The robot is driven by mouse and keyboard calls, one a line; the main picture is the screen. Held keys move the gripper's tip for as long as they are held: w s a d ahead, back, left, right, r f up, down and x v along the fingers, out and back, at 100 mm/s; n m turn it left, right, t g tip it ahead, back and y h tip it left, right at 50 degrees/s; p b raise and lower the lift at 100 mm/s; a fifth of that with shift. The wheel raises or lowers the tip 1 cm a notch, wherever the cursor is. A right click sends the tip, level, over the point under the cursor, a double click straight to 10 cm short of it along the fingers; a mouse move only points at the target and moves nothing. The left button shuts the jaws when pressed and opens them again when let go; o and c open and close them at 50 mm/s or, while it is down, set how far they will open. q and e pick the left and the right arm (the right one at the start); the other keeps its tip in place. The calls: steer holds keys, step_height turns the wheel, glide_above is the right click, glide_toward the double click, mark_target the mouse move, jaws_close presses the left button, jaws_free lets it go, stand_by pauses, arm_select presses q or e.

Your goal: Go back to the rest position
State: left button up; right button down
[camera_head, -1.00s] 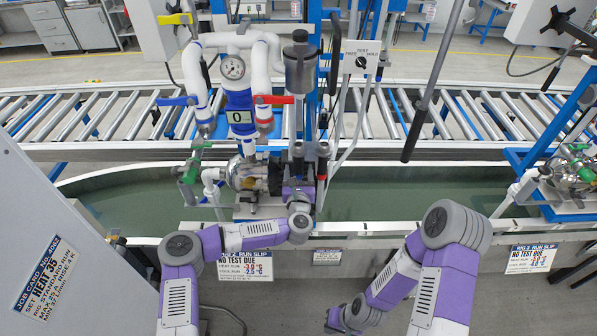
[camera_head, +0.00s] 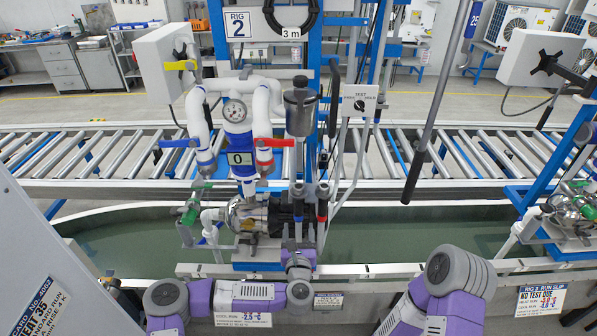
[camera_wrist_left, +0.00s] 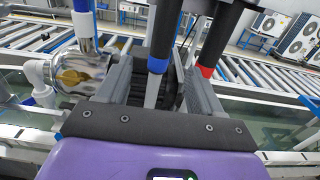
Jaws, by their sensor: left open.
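My left gripper (camera_head: 297,232) is in front of the rig 2 stand, to the right of the metal pump (camera_head: 250,215). It also shows in the left wrist view (camera_wrist_left: 160,80), with its two grey fingers apart. A black-handled probe with a blue band (camera_wrist_left: 165,35) stands upright between the fingers. I cannot tell whether they touch it. A second black-handled probe with a red band (camera_wrist_left: 218,40) stands just right of it, by the right finger. Both show in the head view, the blue one (camera_head: 297,192) and the red one (camera_head: 322,192). My right gripper is out of view.
A water tank (camera_head: 400,228) and roller conveyor (camera_head: 60,155) lie behind the arms. A grey cabinet (camera_head: 45,265) stands close at left. A grey pole (camera_head: 440,100) hangs at right. Valves with blue (camera_head: 178,143) and red (camera_head: 275,142) handles sit above the pump.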

arm_select(q)
steer(key=s+d+f+m+g+h+b, duration=0.1)
steer(key=s+d+f+m+g+h, duration=0.25)
steer(key=s+f+m, duration=0.4)
steer(key=s+d+f+m+g+h+b, duration=0.2)
steer(key=s+d+f+m+g+h, duration=0.15)
steer(key=f+m, duration=0.7)
steer(key=s+a+f+m+g+y+b, duration=0.1)
steer(key=s+a+f+m+g, duration=0.4)
steer(key=s, duration=0.6)
steer(key=s+a+f+m+g+y+b, duration=0.1)
steer(key=s+a+f+m+g, duration=0.4)
steer(key=s+a+m, duration=0.5)
steer(key=shift+s+a+f+y+b, duration=0.3)
steer(key=shift+s+a+f+y, duration=0.1)
steer(key=shift+a+f, duration=0.5)
